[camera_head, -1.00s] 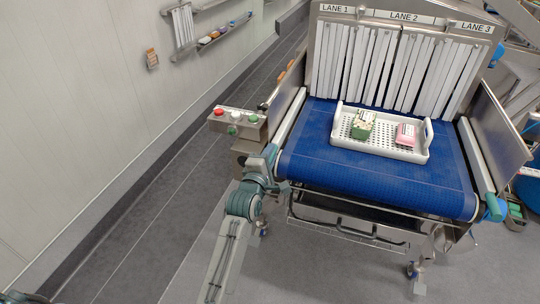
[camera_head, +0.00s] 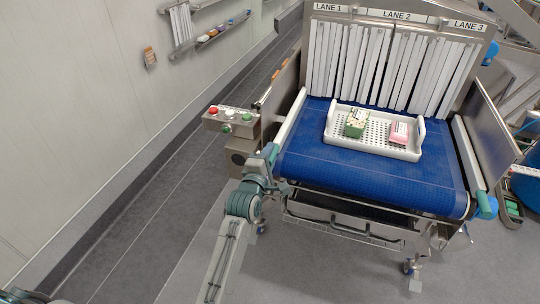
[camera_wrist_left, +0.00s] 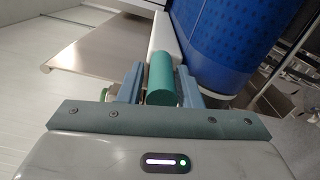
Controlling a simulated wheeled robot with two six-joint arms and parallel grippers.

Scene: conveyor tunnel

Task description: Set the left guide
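The left guide (camera_head: 289,119) is a pale rail along the left edge of the blue belt, with a green cylindrical handle at its near end. The handle (camera_wrist_left: 161,78) shows in the left wrist view with the rail beyond it. My left gripper (camera_head: 268,155) is at this near end. In the wrist view its fingers lie close along both sides of the handle, and it looks shut on it. My right gripper is not in view.
A white perforated tray (camera_head: 330,136) with a green box (camera_head: 355,124) and a pink box (camera_head: 399,132) sits on the belt (camera_head: 320,165). Strip curtains (camera_head: 390,65) hang behind. A button panel (camera_head: 230,121) stands left of the belt. The right guide (camera_head: 469,150) lines the other edge.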

